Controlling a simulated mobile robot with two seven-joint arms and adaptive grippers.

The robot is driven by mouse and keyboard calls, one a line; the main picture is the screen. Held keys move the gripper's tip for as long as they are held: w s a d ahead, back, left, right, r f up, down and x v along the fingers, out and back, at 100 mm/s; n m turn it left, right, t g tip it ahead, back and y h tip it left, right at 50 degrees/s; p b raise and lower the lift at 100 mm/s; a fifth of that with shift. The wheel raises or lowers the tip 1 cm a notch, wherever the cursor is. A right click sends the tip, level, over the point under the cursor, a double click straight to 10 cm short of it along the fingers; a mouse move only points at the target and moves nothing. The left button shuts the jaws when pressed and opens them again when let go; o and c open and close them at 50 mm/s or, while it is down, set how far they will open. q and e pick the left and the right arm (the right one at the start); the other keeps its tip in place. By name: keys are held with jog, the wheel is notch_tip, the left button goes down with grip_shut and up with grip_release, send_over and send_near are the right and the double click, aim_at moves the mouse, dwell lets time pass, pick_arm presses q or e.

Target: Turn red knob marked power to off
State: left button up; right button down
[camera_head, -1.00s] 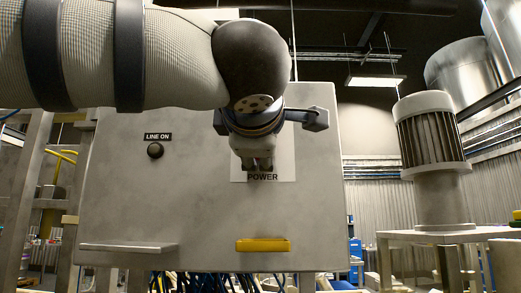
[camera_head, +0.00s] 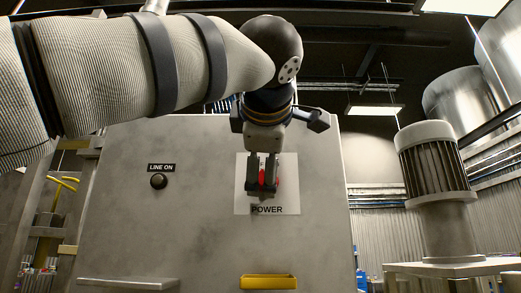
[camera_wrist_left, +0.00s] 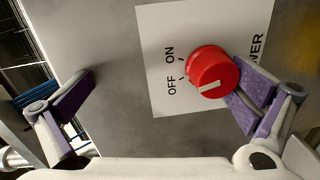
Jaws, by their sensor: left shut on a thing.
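The red knob (camera_head: 263,179) is on a white plate (camera_head: 286,178) marked POWER, on the front of a grey cabinet. My left gripper (camera_head: 262,187) comes from above, with its dark fingers at the knob and red showing between them. In the left wrist view the knob (camera_wrist_left: 213,72) has a white mark on its lower-left face, towards the OFF label (camera_wrist_left: 172,85); the ON label (camera_wrist_left: 169,54) is above it. One purple-padded finger (camera_wrist_left: 245,105) is close beside the knob there. The left gripper is shut on the knob. My right gripper is not in view.
A dark button (camera_head: 158,181) under a LINE ON label is left of the plate. A ribbed motor-like unit (camera_head: 436,165) stands to the right.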

pick_arm(q)
jog(key=s+a+r+t, duration=0.1)
jog(key=s+r, duration=0.3)
jog(key=r, duration=0.4)
jog(key=shift+t+h, duration=0.3)
jog(key=shift+t, duration=0.2)
jog(key=shift+g, duration=0.8)
jog(key=f, duration=0.3)
jog(key=w+d+f, duration=0.1)
jog(key=f, duration=0.1)
jog(key=shift+w+f, duration=0.1)
jog(key=shift+c, duration=0.4)
jog(key=shift+s+f, duration=0.15)
jog(key=shift+s, duration=0.6)
jog(key=c, duration=0.3)
jog(key=s, duration=0.4)
jog(key=shift+s+d+f, duration=0.15)
jog(key=shift+s+f, duration=0.1)
jog(key=shift+f, duration=0.05)
jog(key=c, duration=0.3)
jog(key=shift+y, duration=0.4)
jog(key=shift+s+a+f, duration=0.1)
jog(key=shift+s+f, duration=0.15)
jog(key=shift+s, duration=0.75)
jog(key=shift+s+a+f, duration=0.1)
jog(key=shift+s+f, duration=0.2)
jog(key=shift+s, duration=0.75)
jog(key=shift+s+f, duration=0.25)
jog(key=shift+s, duration=0.75)
jog(key=shift+c, duration=0.2)
